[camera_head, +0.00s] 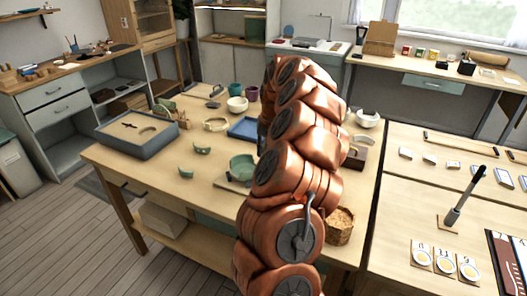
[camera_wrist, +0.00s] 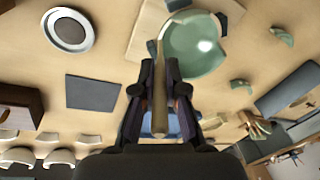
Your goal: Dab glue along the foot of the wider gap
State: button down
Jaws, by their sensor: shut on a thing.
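A green bowl (camera_head: 242,168) stands on a pale board (camera_head: 222,183) on the middle table, partly hidden by my arm. My gripper (camera_wrist: 158,100) is shut on a slim tan stick (camera_wrist: 158,110), whose narrow end points toward the bowl's left side. I cannot tell whether it touches the bowl or carries glue. My arm hides the gripper in the head view.
Loose green shards (camera_head: 203,150) (camera_head: 186,173) lie left of the bowl. A shallow grey case (camera_head: 137,136) stands at the table's left. In the wrist view, a dark square mat (camera_wrist: 92,93) and a pale round dish (camera_wrist: 70,30) lie left of the gripper.

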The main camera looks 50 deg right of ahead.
jog(key=shift+w+d, duration=0.1)
jog(key=shift+w+d+r+p, duration=0.1)
jog(key=shift+w+d+p, duration=0.4)
jog(key=shift+w+d, duration=0.15)
jog(key=shift+f+b, duration=0.3)
jog(key=shift+b, duration=0.2)
dwell(1.0)
jog(key=shift+r, duration=0.2)
dwell(0.4)
jog(key=shift+w+d+r+p, duration=0.1)
jog(key=shift+w+d+p, duration=0.15)
jog(key=shift+w, duration=0.25)
jog(key=shift+w+d+p, duration=0.2)
jog(key=shift+w, duration=0.25)
jog(key=shift+f+b, duration=0.3)
jog(key=shift+b, duration=0.15)
dwell(0.8)
